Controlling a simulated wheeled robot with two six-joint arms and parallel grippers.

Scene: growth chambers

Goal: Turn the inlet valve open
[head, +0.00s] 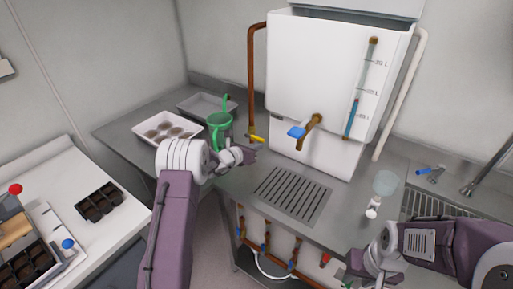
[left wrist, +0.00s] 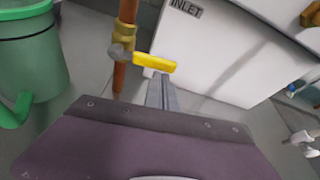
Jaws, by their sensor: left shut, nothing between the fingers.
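The inlet valve is a brass body on the vertical copper pipe (head: 251,85) left of the white tank. Its yellow lever (head: 257,139) points right, crosswise to the pipe; it also shows in the left wrist view (left wrist: 155,63), near the INLET label (left wrist: 186,8). My left gripper (head: 256,148) is shut and empty, its fingertips (left wrist: 160,78) just below the lever's right part. I cannot tell whether they touch it. My right gripper (head: 358,282) is low at the right, far from the valve, its fingertips unclear at the frame's bottom edge.
A green watering can (head: 219,128) stands left of the valve, near a white tray of pots (head: 150,125). The white tank (head: 320,60) carries a blue-handled tap (head: 297,132). A drain grate (head: 290,195) lies in front. A clear cup (head: 385,182) stands right.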

